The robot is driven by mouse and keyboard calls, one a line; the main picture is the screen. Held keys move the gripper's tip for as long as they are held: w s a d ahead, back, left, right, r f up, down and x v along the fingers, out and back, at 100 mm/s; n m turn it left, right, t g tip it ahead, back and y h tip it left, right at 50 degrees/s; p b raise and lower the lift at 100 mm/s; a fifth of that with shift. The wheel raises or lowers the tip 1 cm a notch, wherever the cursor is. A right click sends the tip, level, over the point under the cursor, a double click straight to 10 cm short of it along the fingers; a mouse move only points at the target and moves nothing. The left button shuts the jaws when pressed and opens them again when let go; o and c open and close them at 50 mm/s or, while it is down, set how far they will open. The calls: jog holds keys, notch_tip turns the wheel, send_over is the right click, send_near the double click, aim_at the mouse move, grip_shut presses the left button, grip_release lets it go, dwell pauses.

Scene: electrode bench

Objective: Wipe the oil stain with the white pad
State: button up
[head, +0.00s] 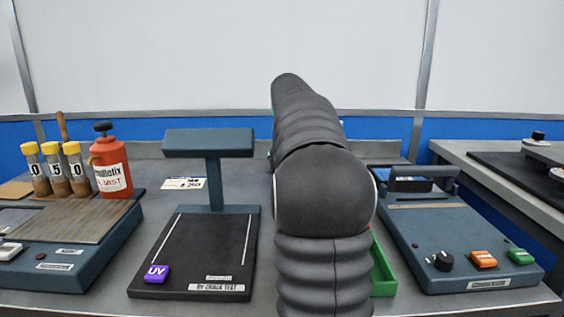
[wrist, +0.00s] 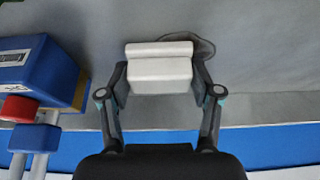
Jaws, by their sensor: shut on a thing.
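The white pad (wrist: 160,70) is a pale block in the wrist view. My gripper (wrist: 159,78) is shut on it, one finger at each side. A dark, thin-edged patch that looks like the oil stain (wrist: 205,47) shows on the grey surface just beyond the pad's upper right. The pad covers part of that patch in the picture. I cannot tell whether the pad touches the surface. In the head view my arm hides the gripper, the pad and the stain.
A blue device (wrist: 38,70) with a red knob (wrist: 18,109) stands left in the wrist view. In the head view, a UV stand (head: 209,145), a red bottle (head: 110,165), yellow-capped vials (head: 53,170), a green tray (head: 382,272) and a blue-grey unit (head: 455,235) crowd the bench.

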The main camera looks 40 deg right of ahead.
aim_at(264, 170)
jog(key=shift+s+d+f+p, duration=0.1)
jog(key=shift+s+d+p, duration=0.1)
jog(key=shift+s+d, duration=0.35)
jog(key=shift+s+d+f+p, duration=0.1)
jog(key=shift+s+d+p, duration=0.2)
jog(key=shift+d, duration=0.35)
jog(key=shift+r, duration=0.25)
jog(key=shift+w+a+r+p, duration=0.15)
jog(key=shift+w+a+p, duration=0.6)
jog(key=shift+a, duration=0.4)
jog(key=shift+w+a+f, duration=0.15)
jog(key=shift+w+a, duration=0.9)
jog(key=shift+a, duration=0.25)
jog(key=shift+w+a+f, duration=0.15)
jog(key=shift+w+a, duration=0.9)
jog(key=shift+a, duration=0.25)
jog(key=shift+d, duration=0.15)
jog(key=shift+s+d+r, duration=0.15)
jog(key=shift+s+d, duration=0.8)
jog(key=shift+d, duration=0.3)
jog(key=shift+s+d, duration=0.95)
jog(key=shift+d, duration=0.25)
